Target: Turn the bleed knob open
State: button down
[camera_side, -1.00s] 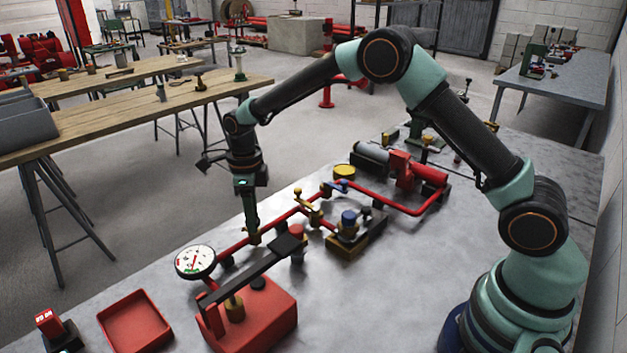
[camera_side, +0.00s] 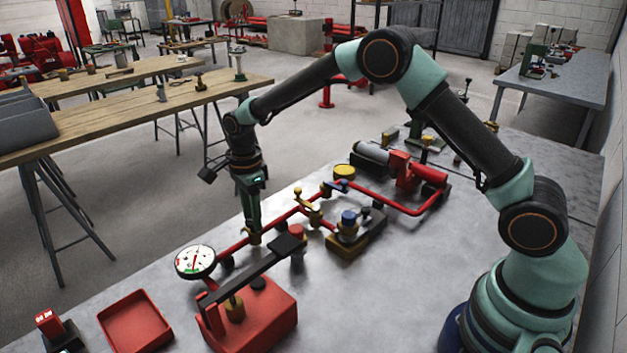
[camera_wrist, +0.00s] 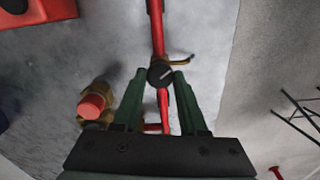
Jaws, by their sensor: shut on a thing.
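The bleed knob (camera_wrist: 160,75) is round and black with a white pointer line, on the red pipe (camera_wrist: 157,30). In the wrist view it sits between the tips of my green fingers. My gripper (camera_side: 254,229) points down over the pipe and is shut on the knob; it also shows in the wrist view (camera_wrist: 161,79). The white line runs roughly up and down the wrist picture, slightly tilted.
A dial gauge (camera_side: 195,262) stands left of my gripper. A red pump with a black lever (camera_side: 245,272) is in front. A red-capped brass fitting (camera_side: 297,231) is close on the right. A red tray (camera_side: 135,322) lies at the front left.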

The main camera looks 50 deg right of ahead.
jog(key=n, duration=0.4)
jog(key=shift+n, duration=0.4)
jog(key=n, duration=0.3)
jog(key=shift+n, duration=0.3)
jog(key=n, duration=0.4)
jog(key=shift+a, duration=0.1)
jog(key=shift+n, duration=2.2)
jog(key=shift+c, duration=2.2)
grip_release()
notch_tip(320, 180, up, 12)
